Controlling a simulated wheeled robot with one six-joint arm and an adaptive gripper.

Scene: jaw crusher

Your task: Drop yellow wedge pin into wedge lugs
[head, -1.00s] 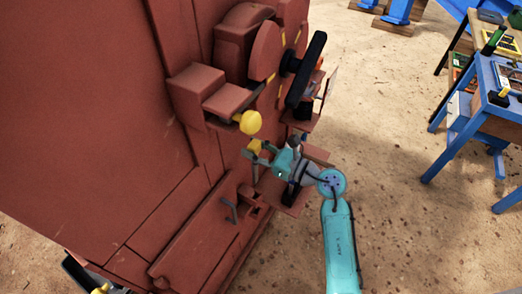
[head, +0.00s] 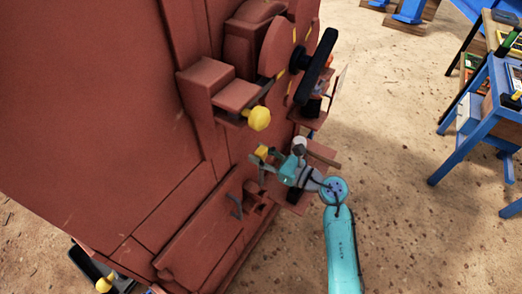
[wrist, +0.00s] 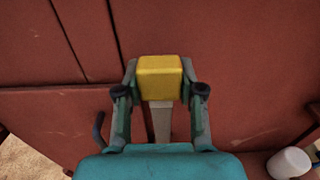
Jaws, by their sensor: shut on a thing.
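The yellow wedge pin has a yellow block head (wrist: 160,77) and a pale grey tapered shank below it. My gripper (wrist: 159,82) is shut on the pin, one finger on each side of its head. In the head view, my gripper (head: 265,158) holds the yellow pin (head: 262,151) close in front of the red-brown crusher body (head: 130,110). Small brackets (head: 254,190) stand on the crusher just below my gripper; I cannot tell whether they are the wedge lugs. The shank's lower end is hidden in both views.
A yellow knob (head: 259,118) juts out above my gripper. A grey hooked handle (head: 236,207) sits below left. A white cylinder (wrist: 288,162) shows at lower right. A blue bench (head: 478,125) stands far right; sandy ground between is free.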

